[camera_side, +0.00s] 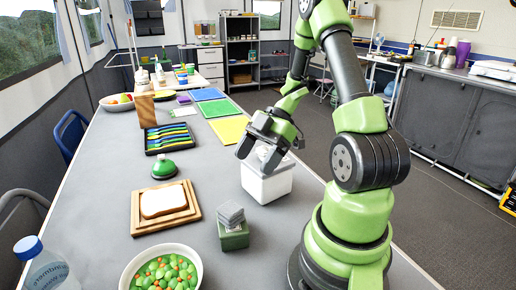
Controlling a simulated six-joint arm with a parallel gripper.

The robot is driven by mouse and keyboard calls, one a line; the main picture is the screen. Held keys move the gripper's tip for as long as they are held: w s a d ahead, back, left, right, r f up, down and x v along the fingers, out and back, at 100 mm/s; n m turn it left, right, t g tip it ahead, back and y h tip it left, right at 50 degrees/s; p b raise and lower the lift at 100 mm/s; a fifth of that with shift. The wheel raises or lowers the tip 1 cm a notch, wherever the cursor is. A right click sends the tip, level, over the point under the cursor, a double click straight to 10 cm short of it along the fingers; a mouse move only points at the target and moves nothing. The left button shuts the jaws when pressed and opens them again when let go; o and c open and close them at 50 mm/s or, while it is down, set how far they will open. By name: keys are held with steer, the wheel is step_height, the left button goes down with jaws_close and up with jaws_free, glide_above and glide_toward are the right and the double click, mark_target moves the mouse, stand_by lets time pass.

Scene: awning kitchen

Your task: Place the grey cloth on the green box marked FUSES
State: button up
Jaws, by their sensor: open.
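The grey cloth (230,213) is a small folded stack lying on top of the green box (234,240). The cloth looks slightly tilted and covers most of the box's top. Any lettering on the box is too small to read. My gripper (258,155) is open, with its fingers pointing down at the top of a white container, behind and to the right of the cloth. It is apart from the cloth and the box. I cannot tell whether the fingers touch the container or the whitish item at its top.
The white container (266,185) stands just behind the green box. A bowl of green and orange pieces (140,282) and a bottle (45,265) stand in front.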

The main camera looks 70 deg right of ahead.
steer(key=w+r+m+t+h, duration=0.35)
steer(key=w+r+h, duration=0.2)
steer(key=r, duration=0.25)
steer(key=w+r+m+t+h, duration=0.35)
steer(key=r+m+h, duration=0.2)
steer(key=r, duration=0.25)
steer(key=s+a+m+g+y, duration=0.3)
steer(key=s+a+m+y, duration=0.2)
steer(key=s+a, duration=1)
steer(key=m, duration=0.3)
steer(key=shift+a+r+g, duration=0.15)
steer(key=shift+r+g, duration=0.15)
steer(key=shift+r, duration=0.05)
steer(key=shift+s, duration=0.1)
